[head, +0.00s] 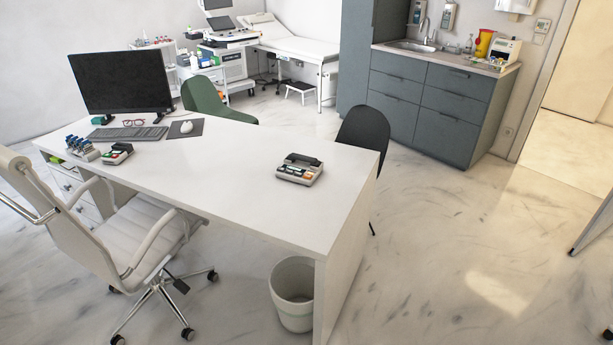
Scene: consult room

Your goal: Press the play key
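A small grey device (300,170) with a dark top part and several keys lies on the white desk, near its right end. Its keys show white, green and orange patches, but they are too small for me to read which is the play key. A second small device (117,154), dark with green, white and red patches, lies at the left part of the desk. My gripper is not in view.
The white desk (235,185) is clear between the two devices. A monitor (121,82), keyboard (128,133) and mouse (187,127) stand at its left. A white office chair (150,225) and a bin (292,295) are in front; a dark chair (363,135) stands behind.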

